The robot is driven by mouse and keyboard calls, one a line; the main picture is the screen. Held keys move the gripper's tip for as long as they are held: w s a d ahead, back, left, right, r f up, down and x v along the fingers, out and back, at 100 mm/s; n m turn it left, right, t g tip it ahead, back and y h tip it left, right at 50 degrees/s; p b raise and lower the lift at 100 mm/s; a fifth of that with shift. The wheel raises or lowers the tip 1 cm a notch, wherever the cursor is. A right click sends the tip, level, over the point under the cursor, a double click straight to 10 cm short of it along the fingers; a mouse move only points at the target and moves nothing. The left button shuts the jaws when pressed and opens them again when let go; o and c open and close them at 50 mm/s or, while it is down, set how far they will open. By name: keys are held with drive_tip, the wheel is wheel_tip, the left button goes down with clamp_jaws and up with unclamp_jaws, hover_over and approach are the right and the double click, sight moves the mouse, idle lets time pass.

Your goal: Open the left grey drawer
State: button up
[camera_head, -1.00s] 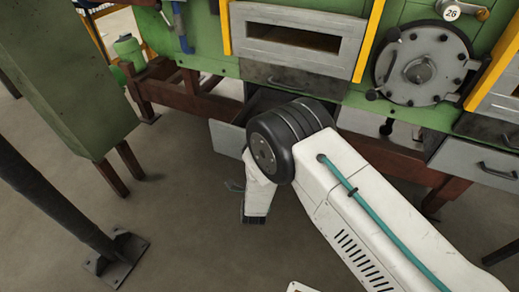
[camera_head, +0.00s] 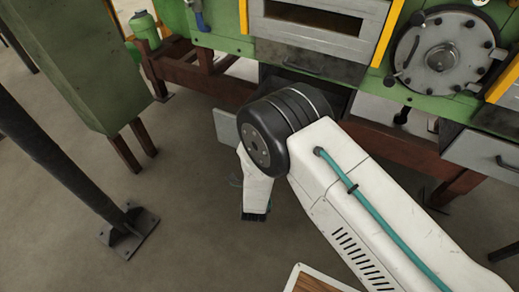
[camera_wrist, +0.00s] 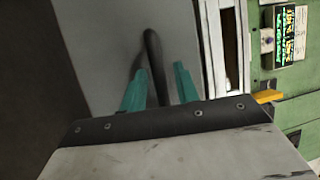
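The left grey drawer (camera_head: 228,125) stands pulled out below the furnace front in the head view. My arm hides most of it. In the wrist view its grey front (camera_wrist: 100,40) fills the upper left, with a dark bar handle (camera_wrist: 153,65) standing out from it. The teal fingers of my gripper (camera_wrist: 160,85) stand one on each side of the handle, with a gap visible on the right side.
A second grey drawer (camera_head: 485,153) is at the right. A round bolted hatch (camera_head: 445,55) is on the furnace. A green cabinet (camera_head: 75,60) on brown legs and a dark post (camera_head: 70,155) stand at left. Floor near the gripper's left is clear.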

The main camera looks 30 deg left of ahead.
drive_tip(key=v, duration=0.7)
drive_tip(key=shift+s+d, duration=0.15)
drive_tip(key=shift+s, duration=0.25)
idle(0.4)
